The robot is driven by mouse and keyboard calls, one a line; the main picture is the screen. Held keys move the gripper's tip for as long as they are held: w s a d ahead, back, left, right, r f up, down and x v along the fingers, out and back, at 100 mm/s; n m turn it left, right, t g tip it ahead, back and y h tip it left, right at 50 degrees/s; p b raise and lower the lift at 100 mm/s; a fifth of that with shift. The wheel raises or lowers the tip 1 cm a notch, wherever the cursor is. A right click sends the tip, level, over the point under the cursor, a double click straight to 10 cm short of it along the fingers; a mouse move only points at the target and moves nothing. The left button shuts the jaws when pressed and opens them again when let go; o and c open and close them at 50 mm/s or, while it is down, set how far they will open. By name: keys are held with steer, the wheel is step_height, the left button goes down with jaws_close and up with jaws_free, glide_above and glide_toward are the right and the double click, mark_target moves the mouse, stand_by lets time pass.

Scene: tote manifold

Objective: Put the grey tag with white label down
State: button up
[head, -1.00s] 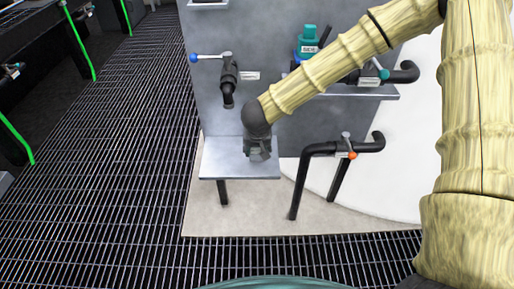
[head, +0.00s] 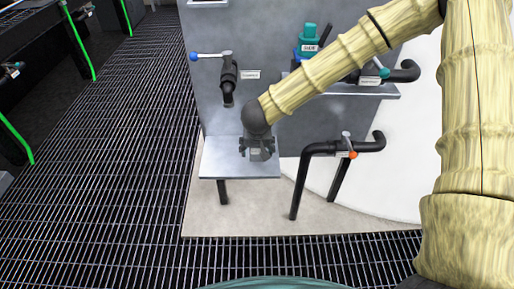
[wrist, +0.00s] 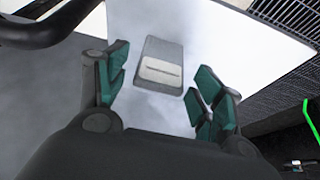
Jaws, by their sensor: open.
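The grey tag with white label (wrist: 160,65) shows in the wrist view between my two spread fingers, with clear space on both sides of it. It appears to rest on the metal shelf (head: 216,165), though the exact contact is hard to see. My gripper (wrist: 158,90) is open, with its green finger pads apart from the tag. In the head view my gripper (head: 258,151) is low over the right part of the shelf, and the tag is largely hidden there.
A black tap with a blue-tipped lever (head: 229,75) is on the grey panel above the shelf. A black pipe with an orange-tipped valve (head: 345,150) stands to the right. A teal and blue labelled item (head: 309,42) sits on an upper ledge. The shelf's left part is bare.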

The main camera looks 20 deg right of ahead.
steer(key=shift+r, duration=0.1)
steer(key=shift+r+p, duration=0.15)
steer(key=shift+p, duration=0.25)
steer(key=v, duration=1.2)
steer(key=s+a+f+n+g+y, duration=0.1)
steer(key=s+a+f+g+y, duration=0.25)
steer(key=s+f, duration=1)
steer(key=s+a+f+n+g+y, duration=0.15)
steer(key=s+a+f+g, duration=0.25)
steer(key=s+f, duration=0.9)
steer(key=s+d+f+t+h, duration=0.3)
steer(key=s+d+f, duration=0.3)
steer(key=d, duration=0.6)
step_height(320, 180, down, 3)
steer(key=shift+s+r+h, duration=0.15)
steer(key=shift+r+h, duration=0.05)
steer(key=shift+h, duration=0.2)
steer(key=shift+r, duration=0.1)
